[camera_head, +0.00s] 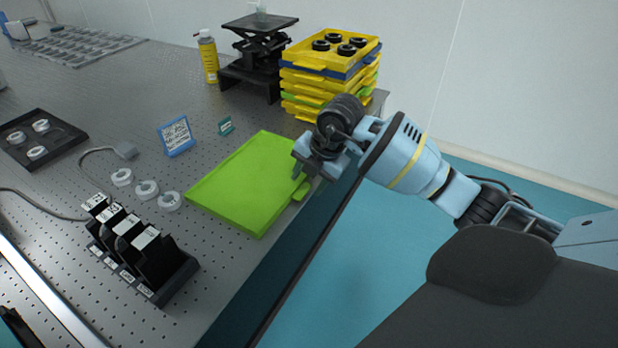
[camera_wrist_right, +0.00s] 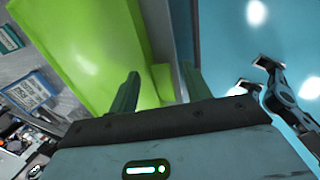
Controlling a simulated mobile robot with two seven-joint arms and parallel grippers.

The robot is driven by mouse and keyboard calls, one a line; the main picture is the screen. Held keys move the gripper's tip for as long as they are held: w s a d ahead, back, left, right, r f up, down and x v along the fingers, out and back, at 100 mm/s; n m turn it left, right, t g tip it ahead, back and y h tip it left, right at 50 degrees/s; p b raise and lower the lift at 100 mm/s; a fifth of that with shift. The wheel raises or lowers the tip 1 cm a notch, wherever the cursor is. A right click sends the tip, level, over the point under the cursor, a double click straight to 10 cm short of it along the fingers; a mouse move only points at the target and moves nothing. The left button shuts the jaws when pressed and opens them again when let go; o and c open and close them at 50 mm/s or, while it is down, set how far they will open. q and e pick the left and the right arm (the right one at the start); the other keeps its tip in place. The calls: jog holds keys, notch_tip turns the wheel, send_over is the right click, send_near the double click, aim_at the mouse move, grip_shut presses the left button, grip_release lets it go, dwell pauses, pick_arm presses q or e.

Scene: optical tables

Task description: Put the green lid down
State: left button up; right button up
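The green lid (camera_head: 245,185) is a flat bright-green tray shape at the table's right edge in the head view. It looks flat, on or very close to the tabletop. Its large green surface also fills the upper left of the right wrist view (camera_wrist_right: 85,50). My right gripper (camera_head: 302,174) is at the lid's right side, by its small tab. In the wrist view the two fingers of this gripper (camera_wrist_right: 160,78) stand apart, with green of the lid's edge between them. I see no clear grip on it. My left gripper is not in view.
A stack of yellow, blue and green trays (camera_head: 330,75) stands behind the lid. The table drops off on the right.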

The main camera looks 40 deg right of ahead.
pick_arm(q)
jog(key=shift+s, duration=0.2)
pick_arm(e)
jog(key=shift+r, duration=0.15)
jog(key=shift+s+d+r, duration=0.1)
jog(key=shift+r, duration=0.25)
pick_arm(q)
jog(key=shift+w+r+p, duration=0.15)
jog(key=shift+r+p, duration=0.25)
jog(key=shift+p, duration=0.05)
pick_arm(e)
jog(key=v, duration=1.1)
